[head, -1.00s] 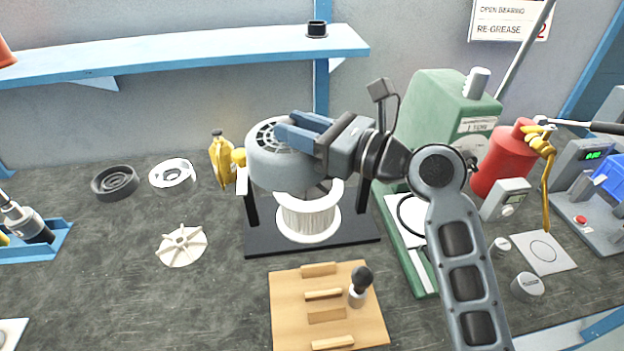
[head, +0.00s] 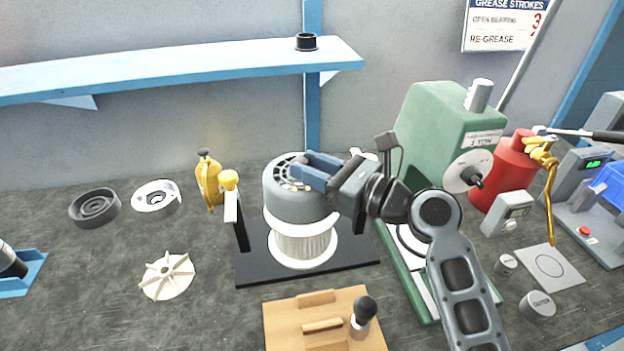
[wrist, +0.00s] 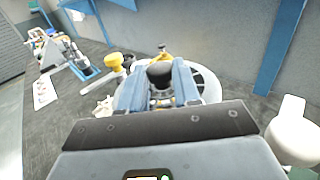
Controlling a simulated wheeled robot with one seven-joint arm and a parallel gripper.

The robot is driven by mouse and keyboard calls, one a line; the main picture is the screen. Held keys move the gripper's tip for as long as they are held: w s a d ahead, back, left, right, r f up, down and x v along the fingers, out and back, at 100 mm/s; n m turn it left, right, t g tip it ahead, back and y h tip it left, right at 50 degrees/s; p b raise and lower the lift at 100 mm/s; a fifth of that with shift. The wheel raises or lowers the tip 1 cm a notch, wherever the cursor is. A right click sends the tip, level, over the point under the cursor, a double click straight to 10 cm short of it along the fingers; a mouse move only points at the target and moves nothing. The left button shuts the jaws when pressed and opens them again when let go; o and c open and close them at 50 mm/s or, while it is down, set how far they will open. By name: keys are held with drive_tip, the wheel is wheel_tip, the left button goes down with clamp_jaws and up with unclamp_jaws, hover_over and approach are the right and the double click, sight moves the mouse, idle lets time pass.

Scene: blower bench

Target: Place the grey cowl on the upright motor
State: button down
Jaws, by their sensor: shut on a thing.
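The grey cowl (head: 300,204), a round cap with a slotted top, sits at the top of the upright motor (head: 303,246), whose white ribbed body and flanges show below it. The motor stands on a black base plate (head: 262,274). My gripper (head: 312,172) is shut on the cowl, with its blue fingers at the cowl's top. The cowl looks level and close over the motor's upper flange; I cannot tell whether it is fully seated. In the wrist view the fingers (wrist: 160,85) hold a dark part at the cowl's centre, and the cowl's pale slotted rim (wrist: 207,84) shows behind.
A yellow-capped post (head: 230,190) and yellow bottle (head: 208,180) stand close left of the cowl. A green press (head: 440,135) stands right. A wooden block (head: 290,325) lies in front. A white fan wheel (head: 167,276) and dark ring (head: 95,207) lie left.

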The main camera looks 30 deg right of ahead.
drive_tip(key=shift+f, duration=1.1)
drive_tip(key=shift+f, duration=0.2)
drive_tip(key=c, duration=0.8)
unclamp_jaws()
drive_tip(key=shift+r, duration=0.25)
drive_tip(key=b+v, duration=0.1)
drive_tip(key=v, duration=1.1)
drive_tip(key=shift+f, duration=0.1)
